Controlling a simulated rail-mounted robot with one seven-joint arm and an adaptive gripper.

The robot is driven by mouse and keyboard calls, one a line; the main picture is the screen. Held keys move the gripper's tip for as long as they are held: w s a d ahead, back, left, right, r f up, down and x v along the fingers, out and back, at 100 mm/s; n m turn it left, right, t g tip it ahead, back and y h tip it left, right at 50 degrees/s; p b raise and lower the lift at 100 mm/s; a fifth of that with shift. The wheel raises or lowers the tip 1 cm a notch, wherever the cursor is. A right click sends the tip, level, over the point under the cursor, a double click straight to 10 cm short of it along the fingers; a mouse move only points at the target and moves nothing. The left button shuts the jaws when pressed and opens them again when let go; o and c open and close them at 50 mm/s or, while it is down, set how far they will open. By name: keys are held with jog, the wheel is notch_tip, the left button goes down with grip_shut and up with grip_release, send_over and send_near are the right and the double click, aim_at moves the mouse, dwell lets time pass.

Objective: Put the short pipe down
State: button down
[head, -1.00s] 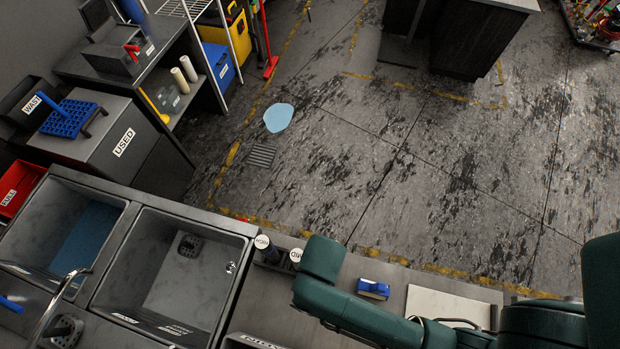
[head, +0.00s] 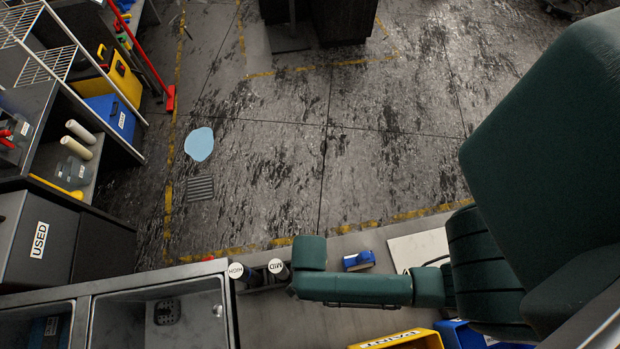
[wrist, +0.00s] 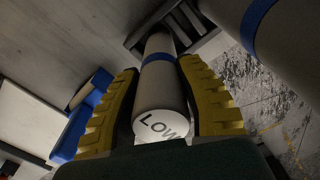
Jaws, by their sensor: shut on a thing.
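The short pipe (wrist: 158,95) is a pale grey cylinder with "LOW" on its near end and a blue band further down. My gripper (wrist: 157,68) has its yellow ridged fingers shut on it, one on each side. In the wrist view, the pipe's far end is at a dark slotted rack (wrist: 138,40); I cannot tell whether it rests on the bottom. In the head view, my arm hides the short pipe and the gripper. Two taller pipes, marked HIGH (head: 238,271) and MID (head: 277,269), stand to the left of my arm.
A large blue-banded pipe (wrist: 275,35) is close on the right in the wrist view. A blue block-shaped tool (head: 358,261) and a pale board (head: 418,249) lie right of the rack. A sink (head: 160,312) is at left; a yellow bin (head: 400,340) is in front.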

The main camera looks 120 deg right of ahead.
jog(key=shift+f, duration=0.15)
jog(key=c, duration=0.7)
grip_release()
jog(key=shift+c, duration=0.2)
